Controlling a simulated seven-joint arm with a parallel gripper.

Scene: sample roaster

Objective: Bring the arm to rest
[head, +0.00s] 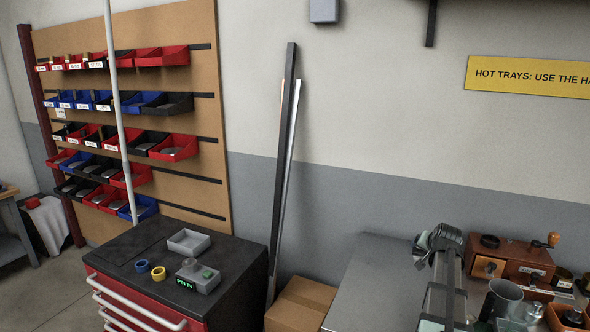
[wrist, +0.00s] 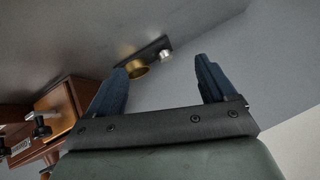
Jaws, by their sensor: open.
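My gripper (wrist: 161,66) shows in the wrist view with its two dark blue fingers spread apart and nothing between them. It is in the air, and neither finger visibly touches anything. Behind the fingertips is a dark bar with a brass ring-like part (wrist: 137,68) and a small silver knob (wrist: 166,55). In the head view, my arm (head: 445,272) rises at the lower right over the grey bench. I cannot make out the fingers there.
The grey bench (head: 372,275) is bare left of my arm. Right of it stand a wooden box (head: 512,254), also at the wrist view's left (wrist: 62,104), a metal cup (head: 503,297) and other small items. A red cabinet (head: 135,298) holds a tray (head: 188,243) and a scale (head: 199,278).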

